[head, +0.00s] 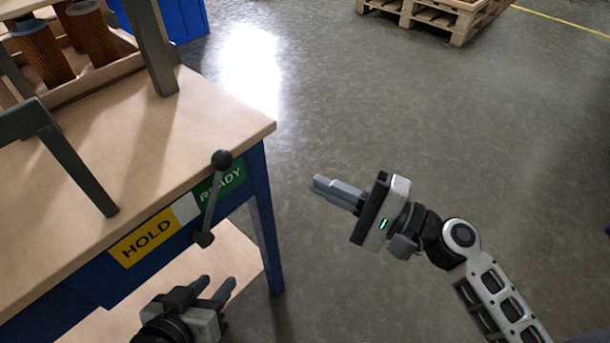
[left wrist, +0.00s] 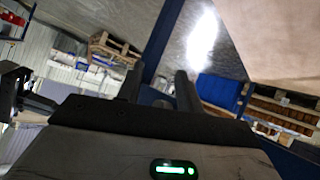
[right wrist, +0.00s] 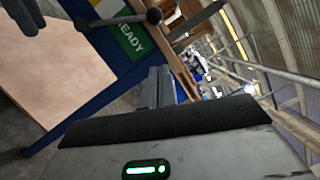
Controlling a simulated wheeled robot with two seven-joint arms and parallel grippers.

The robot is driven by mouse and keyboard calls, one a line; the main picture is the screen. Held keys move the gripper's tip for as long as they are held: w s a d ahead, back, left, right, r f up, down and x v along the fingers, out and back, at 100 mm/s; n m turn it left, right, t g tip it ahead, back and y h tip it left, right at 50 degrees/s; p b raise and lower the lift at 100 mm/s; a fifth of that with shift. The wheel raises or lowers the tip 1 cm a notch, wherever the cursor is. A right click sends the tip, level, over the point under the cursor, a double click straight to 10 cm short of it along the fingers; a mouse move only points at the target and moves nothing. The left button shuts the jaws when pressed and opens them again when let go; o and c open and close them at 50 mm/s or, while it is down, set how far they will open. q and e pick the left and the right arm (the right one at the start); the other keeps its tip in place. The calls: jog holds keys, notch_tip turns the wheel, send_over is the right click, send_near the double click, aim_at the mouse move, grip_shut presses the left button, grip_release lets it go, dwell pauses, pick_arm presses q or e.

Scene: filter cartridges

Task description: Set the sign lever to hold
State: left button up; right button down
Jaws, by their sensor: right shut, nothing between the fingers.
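The sign lever (head: 213,200) is a grey rod with a dark ball knob at its upper end, on the front of the workbench. It leans right of upright, across the green READY plate (head: 226,184). The yellow HOLD plate (head: 148,238) lies to its left. The lever (right wrist: 118,20) and READY plate (right wrist: 131,40) also show in the right wrist view. My left gripper (head: 217,283) is open and empty, below the lever and apart from it. My right gripper (head: 319,187) is shut and empty, right of the lever over the floor, its fingers pointing left.
The wooden workbench top (head: 150,130) has a blue frame and a lower shelf (head: 225,262). A dark metal frame (head: 75,165) and a wooden rack with brown filter cartridges (head: 92,35) stand on it. The floor right of the bench is clear; a pallet (head: 430,14) lies far back.

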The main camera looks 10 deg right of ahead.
jog(key=x, duration=0.3)
jog(key=s+p+x, duration=0.1)
jog(key=x, duration=0.3)
jog(key=a+r+p+x, duration=0.1)
jog(key=x, duration=0.2)
jog(key=shift+s+a, duration=0.1)
jog(key=shift+a, duration=0.1)
pick_arm(q)
jog(key=shift+s+a+r+g+y, duration=0.15)
jog(key=shift+s+a+g+y, duration=0.2)
jog(key=shift+a, duration=0.1)
pick_arm(e)
jog(key=shift+a+r, duration=0.1)
jog(key=shift+a, duration=0.5)
